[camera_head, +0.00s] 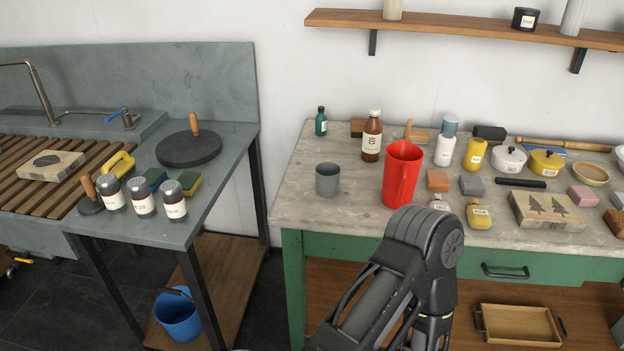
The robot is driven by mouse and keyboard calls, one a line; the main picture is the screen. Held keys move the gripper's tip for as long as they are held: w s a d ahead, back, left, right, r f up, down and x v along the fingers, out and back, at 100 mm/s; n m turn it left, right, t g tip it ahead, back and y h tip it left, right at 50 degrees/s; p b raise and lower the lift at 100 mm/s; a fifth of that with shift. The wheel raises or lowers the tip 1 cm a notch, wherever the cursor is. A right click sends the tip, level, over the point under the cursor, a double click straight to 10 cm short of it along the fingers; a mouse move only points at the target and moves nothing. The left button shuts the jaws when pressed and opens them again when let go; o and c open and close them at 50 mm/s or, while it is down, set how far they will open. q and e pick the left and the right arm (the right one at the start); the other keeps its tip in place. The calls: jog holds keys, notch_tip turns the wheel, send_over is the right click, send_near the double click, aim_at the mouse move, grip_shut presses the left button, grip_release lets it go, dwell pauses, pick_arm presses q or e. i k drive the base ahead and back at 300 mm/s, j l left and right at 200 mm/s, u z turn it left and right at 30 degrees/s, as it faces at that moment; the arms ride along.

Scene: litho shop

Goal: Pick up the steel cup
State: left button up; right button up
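A grey cup (328,181), the only one here that looks like a steel cup, stands upright near the left end of the stone-topped green workbench (335,216). It looks open at the top; I cannot see what is inside. A red jug (401,176) stands to its right, apart from it. One of my arms rises from the bottom of the view in front of the bench, but only its dark links show. Neither of my grippers is in view.
A brown bottle (372,136) and a small green bottle (321,122) stand behind the cup. Jars, pots and blocks crowd the bench's right side. A side table (226,142) holds several shakers left of a gap. A wall shelf (460,25) hangs above. Bench space left of the cup is clear.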

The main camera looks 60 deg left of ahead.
aim_at(328, 174)
jog(key=k+j, duration=0.8)
jog(key=k+z, duration=0.05)
jog(key=k, duration=0.05)
